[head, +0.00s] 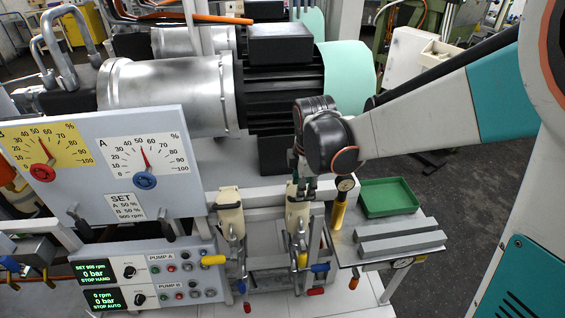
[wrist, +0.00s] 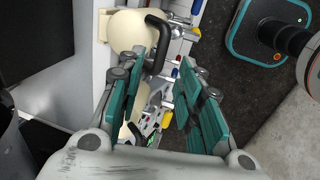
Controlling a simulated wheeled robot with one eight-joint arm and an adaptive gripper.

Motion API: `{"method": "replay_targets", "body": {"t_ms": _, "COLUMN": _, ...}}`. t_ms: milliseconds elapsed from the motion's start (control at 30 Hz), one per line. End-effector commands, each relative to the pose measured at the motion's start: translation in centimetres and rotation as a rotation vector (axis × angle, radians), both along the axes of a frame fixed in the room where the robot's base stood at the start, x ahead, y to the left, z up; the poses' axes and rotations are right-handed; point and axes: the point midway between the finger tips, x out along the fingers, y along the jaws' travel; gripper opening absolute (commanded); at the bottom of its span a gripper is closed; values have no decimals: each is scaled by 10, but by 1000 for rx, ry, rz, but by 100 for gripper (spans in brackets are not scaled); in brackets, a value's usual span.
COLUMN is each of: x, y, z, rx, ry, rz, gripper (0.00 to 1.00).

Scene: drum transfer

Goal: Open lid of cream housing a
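Two cream housings stand side by side on the bench front in the head view, a left one (head: 229,213) and a right one (head: 297,213). I cannot read a letter on either. My gripper (head: 302,190) is at the top of the right housing, partly covering it. In the wrist view my gripper (wrist: 163,64) is open, its teal-padded fingers well apart. A rounded cream housing (wrist: 124,32) lies at the top left there, with a black bar handle (wrist: 156,36) beside it near the left fingertip. Contact cannot be told. Another cream part shows lower, half hidden behind the left finger.
A gauge panel (head: 100,165) rises at left, a motor (head: 278,90) behind.

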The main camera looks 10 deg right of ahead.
Motion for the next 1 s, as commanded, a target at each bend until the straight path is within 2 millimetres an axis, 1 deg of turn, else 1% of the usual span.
{"method": "replay_targets", "body": {"t_ms": 33, "x": 3, "y": 0, "z": -11, "rx": 0, "ry": 0, "rz": 0, "gripper": 33}}
{"method": "replay_targets", "body": {"t_ms": 100, "x": 5, "y": 0, "z": -22, "rx": 0, "ry": 0, "rz": -1, "gripper": 33}}
{"method": "replay_targets", "body": {"t_ms": 300, "x": 8, "y": 0, "z": -43, "rx": 0, "ry": 0, "rz": -1, "gripper": 33}}
{"method": "replay_targets", "body": {"t_ms": 467, "x": 10, "y": 0, "z": -49, "rx": 0, "ry": 0, "rz": -1, "gripper": 33}}
{"method": "replay_targets", "body": {"t_ms": 700, "x": 9, "y": 0, "z": -49, "rx": 0, "ry": 0, "rz": -1, "gripper": 33}}
{"method": "replay_targets", "body": {"t_ms": 733, "x": 9, "y": 0, "z": -49, "rx": 0, "ry": 0, "rz": -1, "gripper": 28}}
{"method": "replay_targets", "body": {"t_ms": 767, "x": 9, "y": 0, "z": -49, "rx": 0, "ry": 0, "rz": -1, "gripper": 22}}
{"method": "replay_targets", "body": {"t_ms": 800, "x": 9, "y": 0, "z": -49, "rx": 0, "ry": 0, "rz": -1, "gripper": 13}}
{"method": "replay_targets", "body": {"t_ms": 867, "x": 9, "y": 0, "z": -49, "rx": 0, "ry": 0, "rz": -1, "gripper": 0}}
{"method": "replay_targets", "body": {"t_ms": 1000, "x": 9, "y": 0, "z": -49, "rx": 0, "ry": 0, "rz": -1, "gripper": 0}}
